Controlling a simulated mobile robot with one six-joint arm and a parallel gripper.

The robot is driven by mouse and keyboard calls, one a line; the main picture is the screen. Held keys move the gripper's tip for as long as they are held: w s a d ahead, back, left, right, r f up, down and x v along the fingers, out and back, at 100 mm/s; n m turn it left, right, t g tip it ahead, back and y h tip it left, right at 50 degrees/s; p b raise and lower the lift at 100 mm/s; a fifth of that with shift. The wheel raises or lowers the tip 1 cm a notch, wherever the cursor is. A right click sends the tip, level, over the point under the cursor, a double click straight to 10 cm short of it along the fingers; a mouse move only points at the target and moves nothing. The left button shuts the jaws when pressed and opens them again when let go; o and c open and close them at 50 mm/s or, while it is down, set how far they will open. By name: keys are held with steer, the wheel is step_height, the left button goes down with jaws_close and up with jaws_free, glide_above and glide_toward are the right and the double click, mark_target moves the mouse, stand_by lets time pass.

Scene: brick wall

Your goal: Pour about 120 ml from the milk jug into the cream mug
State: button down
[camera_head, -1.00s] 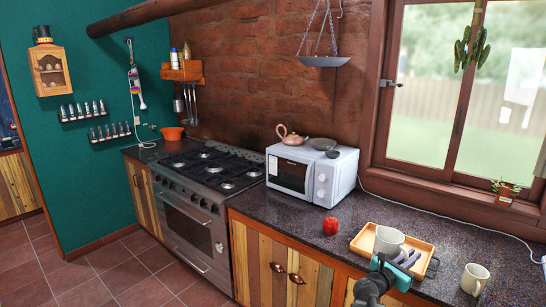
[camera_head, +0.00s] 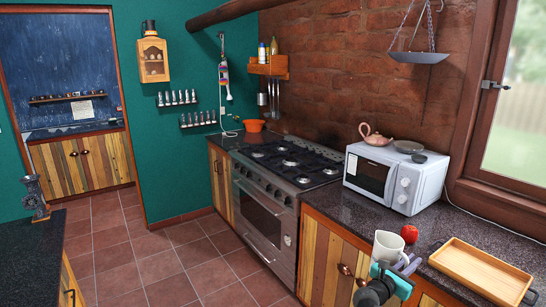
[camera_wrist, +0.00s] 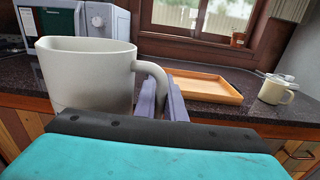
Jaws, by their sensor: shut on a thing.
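The milk jug (camera_head: 388,246) is a pale grey-white jug with a side handle; it also shows close up at left in the wrist view (camera_wrist: 85,78). My gripper (camera_head: 410,266) is shut on its handle, with both fingers (camera_wrist: 162,100) around the handle in the wrist view. The jug is upright, at the counter's front edge, left of the wooden tray. Its contents are hidden. The cream mug (camera_wrist: 275,93) stands on the counter to the right of the tray in the wrist view. It is out of the head view now.
The wooden tray (camera_head: 480,272) is empty on the dark counter (camera_head: 455,235). A red apple (camera_head: 409,233) is just behind the jug. A white microwave (camera_head: 396,180) with a teapot on top stands farther back. The tiled floor (camera_head: 165,262) at left is clear.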

steer(key=w+a+f+n+t+y+b, duration=0.1)
steer(key=w+a+t, duration=0.15)
steer(key=a, duration=0.75)
steer(key=w+a+f+n+t+y+b, duration=0.1)
steer(key=w+a+f+b, duration=0.15)
steer(key=a, duration=0.75)
steer(key=a+f+n+y+b, duration=0.1)
steer(key=a+f+y+b, duration=0.1)
steer(key=a, duration=1.5)
steer(key=s+h, duration=0.1)
steer(key=s+d+m+g+h, duration=0.1)
steer(key=s, duration=0.1)
steer(key=s+d, duration=0.1)
steer(key=shift+s+d+g+h, duration=0.25)
steer(key=shift+s+g+h, duration=0.05)
steer(key=shift+g+h, duration=0.1)
step_height(320, 180, up, 7)
steer(key=p, duration=0.6)
